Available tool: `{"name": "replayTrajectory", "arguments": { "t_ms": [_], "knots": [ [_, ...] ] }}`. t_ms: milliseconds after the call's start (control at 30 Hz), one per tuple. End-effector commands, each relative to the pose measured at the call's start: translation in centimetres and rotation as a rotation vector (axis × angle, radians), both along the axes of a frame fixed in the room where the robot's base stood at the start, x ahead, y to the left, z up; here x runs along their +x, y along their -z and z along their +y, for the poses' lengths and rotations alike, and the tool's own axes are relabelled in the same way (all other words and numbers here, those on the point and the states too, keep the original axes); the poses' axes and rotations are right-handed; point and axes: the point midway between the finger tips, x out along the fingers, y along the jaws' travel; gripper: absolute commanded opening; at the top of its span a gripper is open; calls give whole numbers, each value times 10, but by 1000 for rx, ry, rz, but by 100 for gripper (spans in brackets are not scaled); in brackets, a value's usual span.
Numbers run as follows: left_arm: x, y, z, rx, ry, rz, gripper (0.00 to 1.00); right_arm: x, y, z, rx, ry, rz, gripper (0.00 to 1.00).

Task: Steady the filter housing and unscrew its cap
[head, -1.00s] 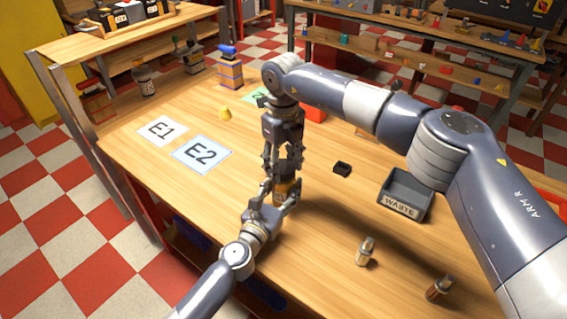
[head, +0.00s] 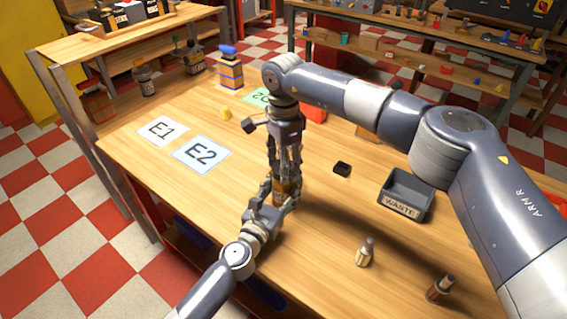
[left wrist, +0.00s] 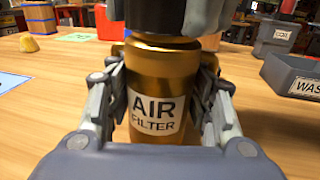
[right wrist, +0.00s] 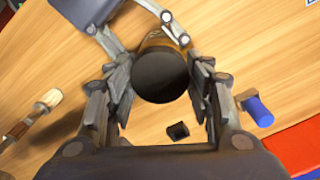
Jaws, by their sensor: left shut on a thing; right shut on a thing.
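The filter housing is a gold cylinder labelled AIR FILTER (left wrist: 156,112), upright on the bench; in the head view it is mostly hidden by fingers. My left gripper (head: 284,197) is shut around its sides, with fingers on both sides in the left wrist view. The black cap (right wrist: 160,76) sits at the housing's top, its lower part also showing in the left wrist view (left wrist: 157,16). My right gripper (head: 285,168) points straight down from above and is shut on the cap, one finger on each side. I cannot tell how far the cap is unscrewed.
Flat cards E1 (head: 162,130) and E2 (head: 202,153) lie left. A yellow cone (head: 225,113) stands behind.

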Motion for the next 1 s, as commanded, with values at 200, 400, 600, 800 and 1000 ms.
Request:
{"name": "replayTrajectory", "arguments": {
  "t_ms": [200,400,600,800,1000],
  "knots": [
    [0,1,0,1,0,2,0,0,0,0,0,2,0,20],
    [0,1,0,1,0,2,0,0,-1,0,0,3,-1,20],
    [0,1,0,1,0,2,0,0,-6,0,1,4,-2,20],
    [0,1,0,1,0,2,0,0,-13,0,1,4,0,20],
    [0,1,0,1,0,2,0,0,-20,0,0,4,-1,20]
  ]
}}
